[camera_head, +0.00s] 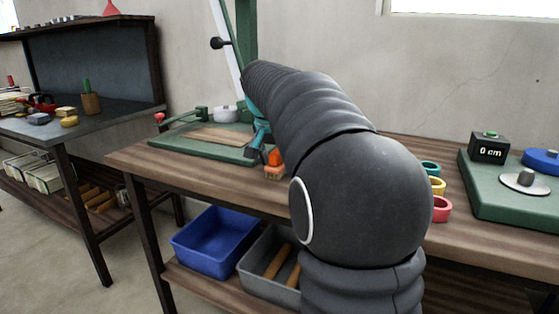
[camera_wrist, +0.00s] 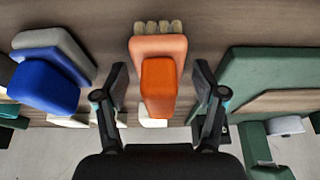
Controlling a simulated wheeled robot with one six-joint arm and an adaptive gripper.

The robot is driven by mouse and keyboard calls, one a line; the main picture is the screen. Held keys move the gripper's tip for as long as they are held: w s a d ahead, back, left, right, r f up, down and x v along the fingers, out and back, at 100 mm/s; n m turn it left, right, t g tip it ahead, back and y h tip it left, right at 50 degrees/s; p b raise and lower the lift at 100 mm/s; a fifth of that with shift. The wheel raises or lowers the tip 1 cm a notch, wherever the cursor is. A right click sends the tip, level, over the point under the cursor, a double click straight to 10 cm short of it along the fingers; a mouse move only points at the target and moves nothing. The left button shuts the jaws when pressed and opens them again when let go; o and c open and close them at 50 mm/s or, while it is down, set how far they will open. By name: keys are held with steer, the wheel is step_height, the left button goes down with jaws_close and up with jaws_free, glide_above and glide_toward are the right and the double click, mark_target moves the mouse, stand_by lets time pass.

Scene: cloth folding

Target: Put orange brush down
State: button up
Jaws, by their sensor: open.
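The orange brush (camera_wrist: 160,85) is between the two fingers of my gripper (camera_wrist: 161,82) in the wrist view, with a gap on each side. Its pale bristles (camera_wrist: 157,27) show at the top of that view. In the head view the brush (camera_head: 275,158) is on the wooden tabletop by the right end of a green board, with its bristles low. My gripper (camera_head: 258,143) is open there, just to the left of the brush, and partly hidden by my arm.
The green board (camera_head: 170,143) with a brown panel (camera_head: 220,138) lies close beside the brush. Coloured rings (camera_head: 437,186) stand farther right. Bins (camera_head: 212,243) sit below the table.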

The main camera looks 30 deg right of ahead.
steer(key=p+v, duration=0.1)
steer(key=v, duration=1.2)
steer(key=shift+r+p, duration=0.3)
steer(key=shift+p, duration=0.1)
steer(key=shift+s, duration=0.1)
steer(key=s+a+f+n+t+y, duration=0.1)
steer(key=s+a+f+n, duration=0.4)
steer(key=s+f, duration=0.7)
steer(key=s+a+f+n+t+y, duration=0.1)
steer(key=s+a+f+n+y, duration=0.1)
steer(key=s+a+f+n, duration=0.3)
steer(key=s+a+f, duration=0.3)
steer(key=s+f, duration=0.4)
steer(key=s, duration=0.1)
steer(key=shift+f+t+y, duration=0.25)
steer(key=shift+t+y, duration=0.05)
steer(key=shift+t, duration=0.1)
steer(key=shift+s, duration=0.1)
